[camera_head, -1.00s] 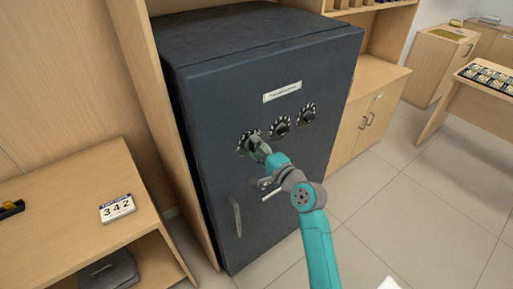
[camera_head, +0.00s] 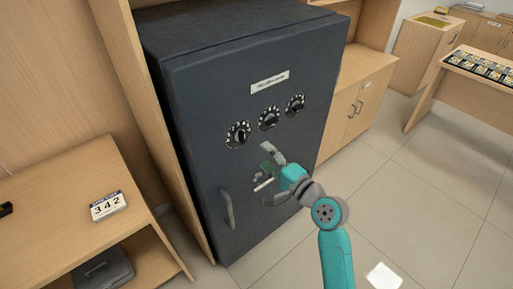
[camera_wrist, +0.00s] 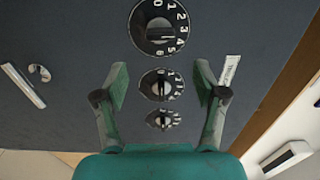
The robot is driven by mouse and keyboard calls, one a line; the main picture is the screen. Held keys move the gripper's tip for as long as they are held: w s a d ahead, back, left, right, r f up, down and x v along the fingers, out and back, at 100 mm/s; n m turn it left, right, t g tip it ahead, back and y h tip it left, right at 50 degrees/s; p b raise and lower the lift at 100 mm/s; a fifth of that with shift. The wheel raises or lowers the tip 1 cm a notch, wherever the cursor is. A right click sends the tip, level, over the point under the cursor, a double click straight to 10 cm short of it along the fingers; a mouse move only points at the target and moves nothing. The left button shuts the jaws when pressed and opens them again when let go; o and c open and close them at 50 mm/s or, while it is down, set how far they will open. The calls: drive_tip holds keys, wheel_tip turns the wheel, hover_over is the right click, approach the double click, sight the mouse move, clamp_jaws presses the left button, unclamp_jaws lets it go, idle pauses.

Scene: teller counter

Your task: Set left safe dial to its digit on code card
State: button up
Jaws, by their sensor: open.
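The code card (camera_head: 108,206) lies on the wooden shelf at left and reads 342. The left safe dial (camera_head: 237,134) is a black knob with white digits round its rim, on the dark safe door. It also shows at the top of the wrist view (camera_wrist: 159,27), partly cut off by the frame edge; I cannot tell for certain which digit it is set to. The middle dial (camera_head: 269,118) and the right dial (camera_head: 295,104) sit up to its right. My gripper (camera_head: 268,172) is open and empty, off the door, below and right of the left dial.
The safe (camera_head: 200,110) has a vertical pull handle (camera_head: 227,208) at lower left and a white label (camera_head: 269,81) above the dials. A wooden cabinet (camera_head: 362,90) stands to its right.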

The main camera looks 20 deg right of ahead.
drive_tip(key=shift+v, duration=1.1)
drive_tip(key=s+a+f+n+g+h, duration=0.1)
drive_tip(key=s+f+n+h, duration=0.15)
drive_tip(key=s+f, duration=0.6)
drive_tip(key=s+a+f+n+g+h, duration=0.1)
drive_tip(key=s+f+h, duration=0.35)
drive_tip(key=s, duration=0.75)
drive_tip(key=s+a+r+n, duration=0.1)
drive_tip(key=s+n, duration=0.4)
drive_tip(key=s, duration=0.6)
drive_tip(key=s+a+r+n+y, duration=0.1)
drive_tip(key=s+r+n, duration=0.1)
drive_tip(key=s+n, duration=0.4)
drive_tip(key=v, duration=0.5)
drive_tip(key=shift+s+f, duration=0.25)
drive_tip(key=shift+f, duration=0.1)
